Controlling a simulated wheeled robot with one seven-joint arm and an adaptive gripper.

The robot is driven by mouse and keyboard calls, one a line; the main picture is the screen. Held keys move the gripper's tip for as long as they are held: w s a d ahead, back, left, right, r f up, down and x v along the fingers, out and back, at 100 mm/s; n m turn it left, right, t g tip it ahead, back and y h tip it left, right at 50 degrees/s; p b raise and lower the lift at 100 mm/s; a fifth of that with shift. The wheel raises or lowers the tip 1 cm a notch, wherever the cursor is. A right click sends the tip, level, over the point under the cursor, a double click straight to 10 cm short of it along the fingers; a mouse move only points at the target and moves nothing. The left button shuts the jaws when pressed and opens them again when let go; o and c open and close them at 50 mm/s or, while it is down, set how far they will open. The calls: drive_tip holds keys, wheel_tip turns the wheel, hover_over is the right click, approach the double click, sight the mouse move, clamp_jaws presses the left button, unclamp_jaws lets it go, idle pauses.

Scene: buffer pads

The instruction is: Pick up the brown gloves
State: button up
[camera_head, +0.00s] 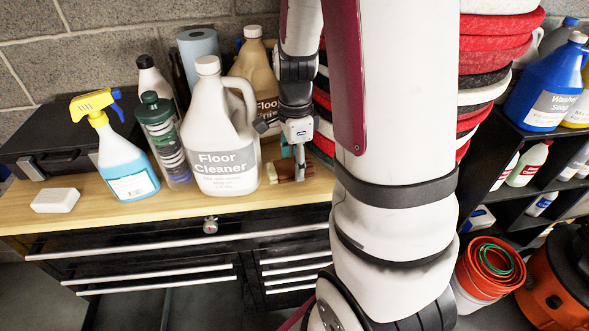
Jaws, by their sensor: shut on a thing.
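My gripper (299,160) points down over the wooden bench top, just right of the floor cleaner jug (221,130). Its fingers are shut on the brown gloves (287,172), a small dark-brown bundle low at the bench top. Part of the bundle is hidden behind the fingers. I cannot tell whether it still touches the bench.
A spray bottle (124,160), a dark-capped bottle (162,140) and a white block (55,200) stand to the left on the bench (190,208). A second jug (256,75) is close behind my gripper. Stacked red, white and black pads (490,55) rise on the right.

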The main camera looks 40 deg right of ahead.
drive_tip(key=s+a+r+p, duration=0.1)
drive_tip(key=s+a, duration=0.4)
drive_tip(key=s, duration=0.5)
drive_tip(key=shift+r+p, duration=0.35)
drive_tip(key=shift+p, duration=0.55)
drive_tip(key=shift+s+p, duration=0.1)
drive_tip(key=shift+p, duration=0.3)
